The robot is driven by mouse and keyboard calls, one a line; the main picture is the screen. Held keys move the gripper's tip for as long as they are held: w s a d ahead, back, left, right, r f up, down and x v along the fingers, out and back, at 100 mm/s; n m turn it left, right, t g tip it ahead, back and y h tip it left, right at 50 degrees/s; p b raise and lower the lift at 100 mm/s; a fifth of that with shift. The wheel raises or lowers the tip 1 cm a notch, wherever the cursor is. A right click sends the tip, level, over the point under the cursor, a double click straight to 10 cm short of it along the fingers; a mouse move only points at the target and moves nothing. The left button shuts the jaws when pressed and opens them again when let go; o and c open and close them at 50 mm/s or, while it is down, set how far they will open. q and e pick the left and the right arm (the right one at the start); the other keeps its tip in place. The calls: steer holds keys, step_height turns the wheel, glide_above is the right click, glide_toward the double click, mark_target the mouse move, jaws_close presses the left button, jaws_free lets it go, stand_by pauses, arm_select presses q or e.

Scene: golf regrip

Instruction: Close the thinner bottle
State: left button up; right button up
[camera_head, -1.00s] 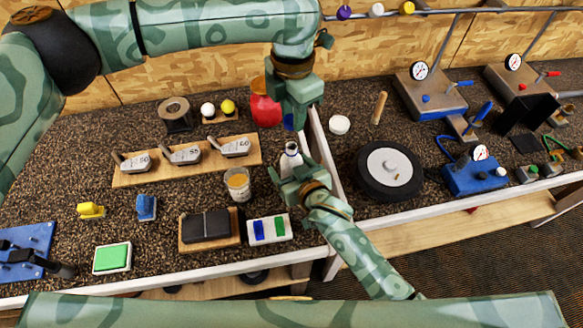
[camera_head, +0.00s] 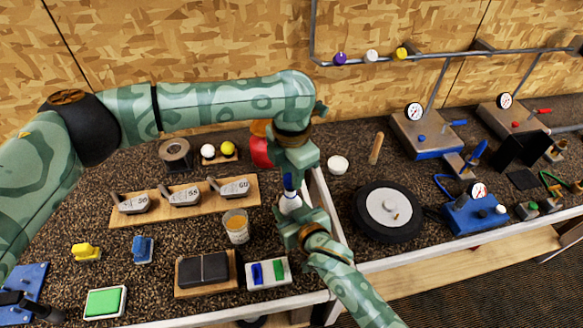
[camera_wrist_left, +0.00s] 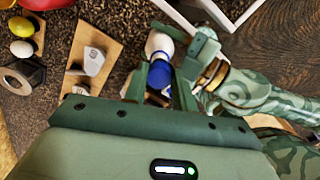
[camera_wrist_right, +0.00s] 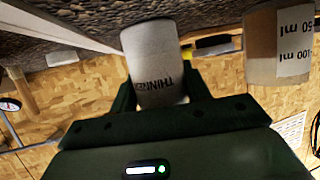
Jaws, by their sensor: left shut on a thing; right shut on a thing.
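The thinner bottle (camera_wrist_right: 155,62) is white with dark lettering and stands between the fingers of my right gripper (camera_head: 292,216), which is shut on it. Its white body (camera_head: 289,203) also shows in the head view, and again in the left wrist view (camera_wrist_left: 158,43). My left gripper (camera_head: 291,174) is shut on a blue cap (camera_wrist_left: 160,74), directly over the bottle's top. The cap also shows in the head view (camera_head: 288,181).
A cup of amber liquid (camera_head: 236,228) stands just left of the bottle. A red container (camera_head: 260,152) is behind my left gripper. A wooden board with club heads (camera_head: 133,216) lies to the left. A white divider (camera_head: 325,205) and black wheel (camera_head: 387,211) are to the right.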

mark_target(290, 206)
stand_by(0.4)
arm_select(q)
steer(key=shift+f, duration=0.9)
steer(key=shift+f, duration=0.5)
steer(key=m, duration=0.6)
steer(key=shift+m, duration=0.3)
steer(key=o, duration=0.9)
steer(key=shift+s, duration=0.1)
